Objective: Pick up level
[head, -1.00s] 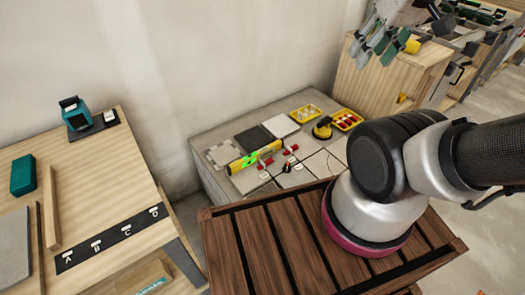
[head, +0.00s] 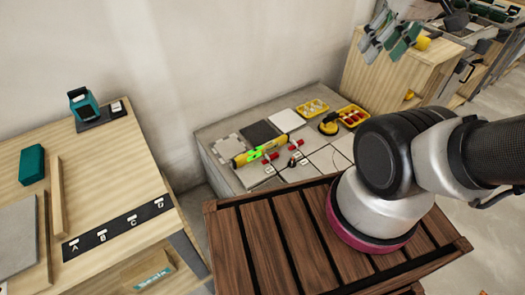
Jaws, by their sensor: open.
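The yellow level (head: 259,153) with bright green parts lies on the grey tiled platform (head: 211,152) against the wall, in the middle of the head view. It lies slantwise near the platform's left part, beside small red-and-white pieces (head: 297,143). My arm reaches out of the picture at the right, and my gripper is not in view. Nothing is seen touching the level.
A slatted wooden surface (head: 290,236) lies in front of the platform. A yellow tray (head: 352,115) and a black-and-yellow tool (head: 328,125) sit at the platform's back right. A wooden workbench (head: 105,176) stands at the left and a wooden cabinet (head: 385,85) behind.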

